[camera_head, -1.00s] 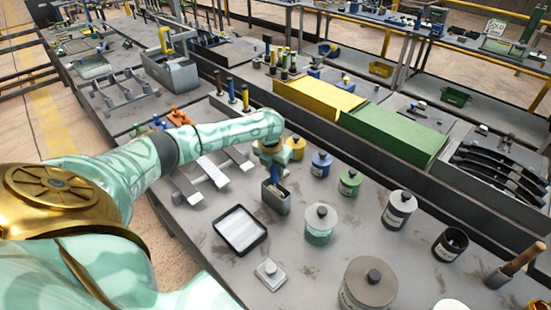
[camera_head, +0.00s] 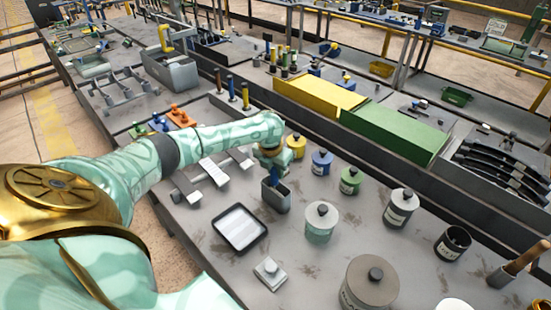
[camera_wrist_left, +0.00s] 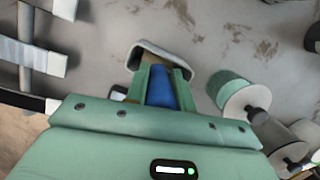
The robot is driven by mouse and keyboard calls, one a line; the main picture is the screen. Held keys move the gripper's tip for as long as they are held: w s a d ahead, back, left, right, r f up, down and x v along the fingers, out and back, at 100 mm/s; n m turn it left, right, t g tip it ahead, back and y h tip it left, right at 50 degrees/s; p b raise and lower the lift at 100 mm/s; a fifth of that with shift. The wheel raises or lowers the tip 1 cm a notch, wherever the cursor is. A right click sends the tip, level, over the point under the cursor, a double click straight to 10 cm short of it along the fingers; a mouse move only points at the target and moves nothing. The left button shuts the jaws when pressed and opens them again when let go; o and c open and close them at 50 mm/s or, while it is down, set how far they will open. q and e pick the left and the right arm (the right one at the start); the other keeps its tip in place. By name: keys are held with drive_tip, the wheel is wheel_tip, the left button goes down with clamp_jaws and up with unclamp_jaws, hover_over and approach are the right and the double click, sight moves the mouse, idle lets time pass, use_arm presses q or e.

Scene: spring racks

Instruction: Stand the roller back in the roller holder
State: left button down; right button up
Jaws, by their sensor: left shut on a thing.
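The roller holder (camera_head: 279,203) is a grey open-topped box standing on the bench in the head view. Its pale rim (camera_wrist_left: 147,46) shows in the left wrist view. My left gripper (camera_head: 271,165) is above the holder, pointing down, and is shut on the blue grip of the roller (camera_wrist_left: 160,88). The grip also shows just under my left gripper in the head view. The roller's lower end is at the holder's opening, and its depth inside is hidden by the holder wall and my gripper. My right gripper is not in view.
A black tray with a white inside (camera_head: 239,248) is in front of the holder. A white-and-teal can (camera_head: 320,227) stands to its right, with blue (camera_head: 321,165) and green (camera_head: 350,183) cans behind. Flat metal bars (camera_head: 213,171) lie to the left.

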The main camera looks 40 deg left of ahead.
use_arm(q)
drive_tip(key=shift+f+b, duration=0.45)
drive_tip(key=shift+f, duration=0.25)
drive_tip(key=c, duration=0.6)
unclamp_jaws()
drive_tip(key=p+v, duration=0.3)
drive_tip(key=w+p+v, duration=0.1)
drive_tip(key=p+v, duration=0.2)
drive_tip(key=v, duration=0.1)
drive_tip(key=shift+w+a+r+p, duration=0.1)
drive_tip(key=shift+w+r+p, duration=0.05)
drive_tip(key=shift+w+p, duration=0.15)
drive_tip(key=shift+s, duration=0.1)
